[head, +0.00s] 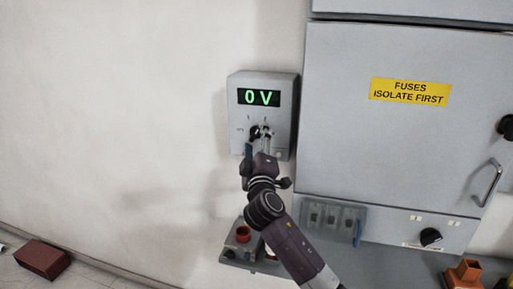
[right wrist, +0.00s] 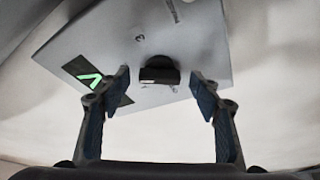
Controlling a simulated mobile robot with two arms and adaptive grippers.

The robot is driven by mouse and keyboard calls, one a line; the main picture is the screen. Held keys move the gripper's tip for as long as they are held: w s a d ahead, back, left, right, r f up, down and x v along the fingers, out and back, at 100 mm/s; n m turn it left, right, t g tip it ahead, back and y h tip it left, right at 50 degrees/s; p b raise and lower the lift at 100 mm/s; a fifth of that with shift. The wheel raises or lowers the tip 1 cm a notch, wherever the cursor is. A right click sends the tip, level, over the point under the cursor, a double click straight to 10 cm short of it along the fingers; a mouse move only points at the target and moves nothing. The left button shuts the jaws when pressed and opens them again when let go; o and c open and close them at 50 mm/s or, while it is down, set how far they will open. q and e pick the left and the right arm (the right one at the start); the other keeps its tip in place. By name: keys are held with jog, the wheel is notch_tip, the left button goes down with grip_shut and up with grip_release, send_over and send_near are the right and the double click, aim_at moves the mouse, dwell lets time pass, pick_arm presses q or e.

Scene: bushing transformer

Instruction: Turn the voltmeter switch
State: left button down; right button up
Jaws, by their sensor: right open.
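The voltmeter (head: 264,85) is a grey box on the wall, left of the large cabinet, and its display reads "0 V" in green. It also shows tilted in the right wrist view (right wrist: 200,45). Its black switch knob (right wrist: 159,75) sits between the fingers of my right gripper (right wrist: 160,82) in that picture. The knob is partly hidden in the head view (head: 255,131). My right gripper (head: 261,138) is open in front of the knob, with a gap on both sides; I cannot tell any contact. My left gripper is not in view.
The grey cabinet (head: 390,140) with a yellow fuse label (head: 410,92) stands to the right. A grey tray with a red-rimmed part (head: 243,234) lies below the voltmeter. A brown-red block (head: 42,260) is on the floor at left. The wall left of the voltmeter is clear.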

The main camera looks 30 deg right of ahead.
jog(key=v, duration=1.1)
jog(key=shift+s+a+f, duration=0.15)
jog(key=shift+s+a, duration=0.05)
jog(key=shift+s, duration=0.1)
jog(key=a+f+n+g+y+b, duration=0.1)
jog(key=a+f+g+y+b, duration=0.15)
jog(key=f, duration=1.95)
jog(key=a+f+g+y+b, duration=0.2)
jog(key=a+f+g+y, duration=0.15)
jog(key=f, duration=1.85)
jog(key=s+a+f+m+g+y+b, duration=0.1)
jog(key=s+a+f+g, duration=0.1)
jog(key=s+f, duration=0.65)
jog(key=s+a+f+g+y+b, duration=0.15)
jog(key=s+f, duration=0.45)
jog(key=f, duration=0.6)
jog(key=s+a+f+m+g+b, duration=0.1)
jog(key=s+f+g+b, duration=0.1)
jog(key=s+f, duration=0.7)
jog(key=s+a+f+m+g, duration=0.1)
jog(key=s+f, duration=0.4)
jog(key=s, duration=0.3)
jog(key=s+a+f+m+g+y+b, duration=0.1)
jog(key=s+f+g, duration=0.1)
jog(key=s+f, duration=0.3)
jog(key=s+a+f+m+g+b, duration=0.1)
jog(key=s+f, duration=0.4)
jog(key=s, duration=0.8)
jog(key=shift+s+g, duration=0.15)
jog(key=shift+g, duration=0.3)
